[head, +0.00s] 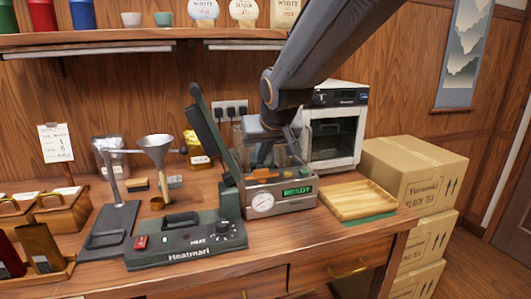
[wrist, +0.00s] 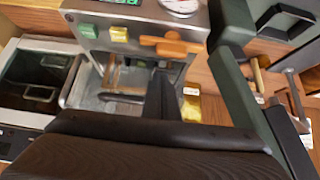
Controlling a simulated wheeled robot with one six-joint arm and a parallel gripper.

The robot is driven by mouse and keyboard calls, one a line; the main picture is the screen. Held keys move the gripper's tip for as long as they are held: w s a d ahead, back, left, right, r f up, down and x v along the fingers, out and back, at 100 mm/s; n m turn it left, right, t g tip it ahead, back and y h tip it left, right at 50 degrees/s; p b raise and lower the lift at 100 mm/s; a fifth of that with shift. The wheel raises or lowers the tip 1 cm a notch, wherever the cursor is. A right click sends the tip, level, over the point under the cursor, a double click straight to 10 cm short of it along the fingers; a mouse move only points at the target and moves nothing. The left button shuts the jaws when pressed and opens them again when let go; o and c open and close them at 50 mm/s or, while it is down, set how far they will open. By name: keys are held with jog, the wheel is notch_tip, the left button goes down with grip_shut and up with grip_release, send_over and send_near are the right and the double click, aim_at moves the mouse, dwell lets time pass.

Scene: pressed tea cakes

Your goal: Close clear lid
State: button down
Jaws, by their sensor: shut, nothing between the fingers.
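The press machine (head: 280,200) has a round gauge, a green READY display and an orange lever (head: 262,178). A see-through cover (head: 241,148), which looks like the clear lid, rises at its rear left, partly hidden by my arm. I cannot tell its exact angle. My gripper (head: 262,161) is shut and empty, pointing down over the machine's top behind the lever. In the wrist view my dark gripper (wrist: 160,78) reaches toward the machine's clear-walled area (wrist: 120,80); contact with the lid cannot be told.
The Heatmari sealer (head: 185,245), its dark green arm (head: 208,130) raised, stands close on the left. A white oven (head: 335,130) is behind right. A wooden tray (head: 358,200) lies on the right, near stacked cartons (head: 415,175). A funnel stand (head: 155,150) is at left.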

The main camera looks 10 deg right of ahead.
jog(key=a+v, duration=0.1)
jog(key=v, duration=0.5)
jog(key=s+d+f+m+g, duration=0.1)
jog(key=s+d+f+g, duration=0.3)
jog(key=s+f, duration=0.7)
jog(key=s+d+f+m+g+h, duration=0.1)
jog(key=s+d+f+g, duration=0.3)
jog(key=s+d+f, duration=0.4)
jog(key=s+f, duration=0.3)
jog(key=s, duration=0.1)
jog(key=shift+d+f, duration=0.15)
jog(key=shift+f, duration=0.15)
jog(key=c, duration=2.5)
grip_release()
